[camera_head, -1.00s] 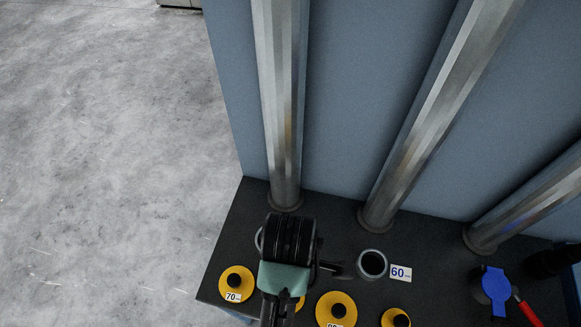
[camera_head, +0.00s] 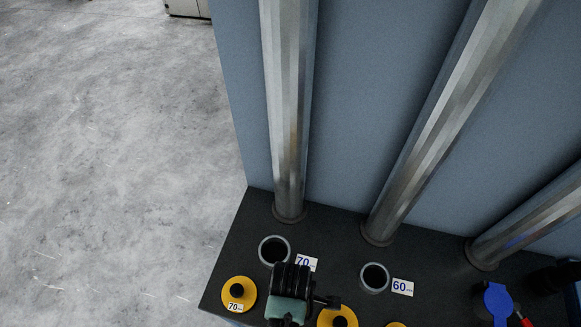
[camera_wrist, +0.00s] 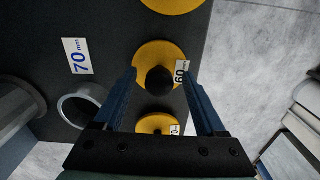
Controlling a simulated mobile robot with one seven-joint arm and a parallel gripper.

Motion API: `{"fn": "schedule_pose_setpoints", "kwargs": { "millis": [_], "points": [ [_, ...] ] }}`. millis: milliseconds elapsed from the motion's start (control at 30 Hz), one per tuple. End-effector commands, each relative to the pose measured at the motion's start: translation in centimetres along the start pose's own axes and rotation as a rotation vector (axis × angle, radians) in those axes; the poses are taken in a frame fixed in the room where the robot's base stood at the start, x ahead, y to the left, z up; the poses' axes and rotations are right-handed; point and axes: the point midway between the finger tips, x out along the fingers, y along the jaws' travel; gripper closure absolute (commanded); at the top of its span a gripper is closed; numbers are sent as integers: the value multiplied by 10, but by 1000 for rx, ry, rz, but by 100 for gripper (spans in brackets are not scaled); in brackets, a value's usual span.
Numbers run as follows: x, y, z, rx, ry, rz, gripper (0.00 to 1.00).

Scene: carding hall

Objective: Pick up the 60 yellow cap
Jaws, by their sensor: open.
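The 60 yellow cap (camera_wrist: 150,53) is a flat yellow disc with a black knob and a white "60" tag at its right edge in the wrist view. It lies on the dark bench top. My gripper (camera_wrist: 159,74) is open and empty. Its two blue fingers point toward this cap, with the black knob between them in the picture; I cannot tell how far above the cap the tips are.
The 70 yellow cap (camera_head: 232,285) sits close left of my gripper, another yellow cap (camera_head: 326,318) close right. Open pipe sockets stand behind, marked 70 (camera_head: 264,249) and 60 (camera_head: 364,282). Metal pipes (camera_head: 289,130) rise behind them. A blue-topped item (camera_head: 497,300) is at right.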

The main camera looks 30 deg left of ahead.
Motion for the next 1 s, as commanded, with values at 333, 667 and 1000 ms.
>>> {"fn": "schedule_pose_setpoints", "kwargs": {
  "millis": [333,667,1000],
  "points": [
    [4,0,0,0,0,2,34],
    [4,0,0,0,0,1,94],
    [4,0,0,0,0,2,100]
  ]
}}
